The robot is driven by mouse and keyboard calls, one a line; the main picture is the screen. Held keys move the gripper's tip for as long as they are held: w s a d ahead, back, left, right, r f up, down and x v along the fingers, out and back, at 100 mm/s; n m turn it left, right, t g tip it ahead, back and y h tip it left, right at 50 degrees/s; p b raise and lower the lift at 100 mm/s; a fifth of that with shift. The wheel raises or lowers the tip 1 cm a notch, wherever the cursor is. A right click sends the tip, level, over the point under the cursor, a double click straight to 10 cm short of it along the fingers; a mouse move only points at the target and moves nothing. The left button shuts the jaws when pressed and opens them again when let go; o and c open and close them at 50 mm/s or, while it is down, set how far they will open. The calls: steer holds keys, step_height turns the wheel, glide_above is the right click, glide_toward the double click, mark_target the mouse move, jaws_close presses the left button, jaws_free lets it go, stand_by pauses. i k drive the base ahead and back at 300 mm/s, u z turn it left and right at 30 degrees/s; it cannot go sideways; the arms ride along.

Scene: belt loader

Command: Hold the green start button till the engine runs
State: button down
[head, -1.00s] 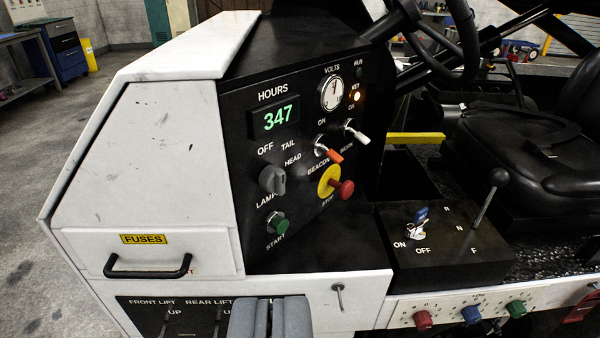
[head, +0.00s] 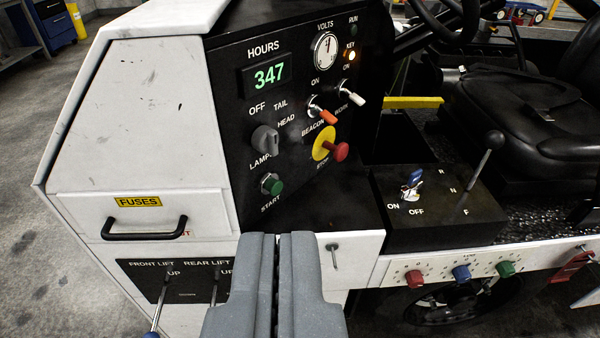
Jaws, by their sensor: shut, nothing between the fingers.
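The green start button (head: 274,186) sits at the lower left of the black dash panel, above the word START. My gripper (head: 278,240) is shut and empty, below the button in the picture and apart from it. The amber KEY ON lamp (head: 349,57) is lit. The RUN lamp (head: 353,31) above it looks dark. The hours display (head: 270,75) reads 347 in green. The volts gauge (head: 325,50) is beside it.
A red stop knob (head: 340,151) on a yellow disc stands right of the button. The grey lamp knob (head: 265,140) is just above it. A drawer handle (head: 144,235), lift levers (head: 215,283) and a small pin (head: 333,255) lie low around my gripper.

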mark_target(275, 186)
steer(key=z, duration=2.65)
steer(key=k, duration=1.15)
steer(key=u, duration=1.6)
steer(key=i, duration=1)
steer(key=z, duration=0.05)
